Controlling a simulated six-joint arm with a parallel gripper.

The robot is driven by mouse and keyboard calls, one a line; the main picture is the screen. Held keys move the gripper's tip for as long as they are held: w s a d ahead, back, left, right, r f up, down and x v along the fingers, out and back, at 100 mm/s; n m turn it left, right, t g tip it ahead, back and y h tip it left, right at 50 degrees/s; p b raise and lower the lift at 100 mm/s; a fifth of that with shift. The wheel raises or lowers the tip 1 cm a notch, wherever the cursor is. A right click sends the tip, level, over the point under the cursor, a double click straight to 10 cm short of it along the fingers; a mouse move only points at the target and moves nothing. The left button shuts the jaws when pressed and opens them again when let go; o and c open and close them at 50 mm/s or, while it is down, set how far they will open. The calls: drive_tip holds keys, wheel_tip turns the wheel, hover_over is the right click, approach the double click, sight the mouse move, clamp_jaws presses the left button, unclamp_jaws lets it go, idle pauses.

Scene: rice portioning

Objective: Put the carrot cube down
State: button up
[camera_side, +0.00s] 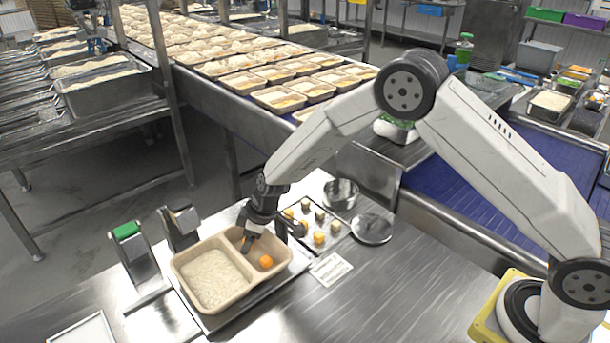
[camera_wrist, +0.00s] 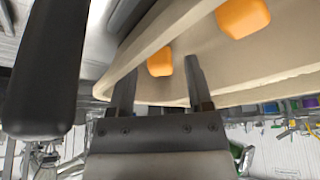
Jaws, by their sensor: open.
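My gripper (camera_side: 265,241) is open, with its fingers down in the smaller right compartment of the beige two-compartment tray (camera_side: 183,282). An orange carrot cube (camera_side: 266,261) lies on that compartment's floor, in front of the fingers. The wrist view shows two orange cubes against the beige tray (camera_wrist: 285,57). One cube (camera_wrist: 160,62) appears between the open fingertips (camera_wrist: 159,68), with no visible grip on it. The other cube (camera_wrist: 242,17) is farther up and right. In the side view, the second cube is hidden, probably by my gripper.
White rice (camera_side: 212,279) fills the larger left compartment. A small metal tray (camera_side: 328,244) with several orange and pale pieces lies behind right, beside a round metal bowl (camera_side: 341,194) and a round metal dish (camera_side: 372,229). A white label (camera_side: 330,269) lies nearby. The front right table is clear.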

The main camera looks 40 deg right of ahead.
drive_tip(key=shift+r, duration=0.15)
drive_tip(key=v, duration=1.2)
idle(0.7)
drive_tip(key=s+d+m+h, duration=0.1)
drive_tip(key=s+d+m, duration=0.3)
drive_tip(key=s+d, duration=0.3)
drive_tip(key=s+d+m+h, duration=0.2)
drive_tip(key=s+d+m, duration=0.3)
drive_tip(key=s, duration=1)
drive_tip(key=shift+s+d+r+g, duration=0.2)
drive_tip(key=shift+d+r+g, duration=0.15)
drive_tip(key=shift+d, duration=0.6)
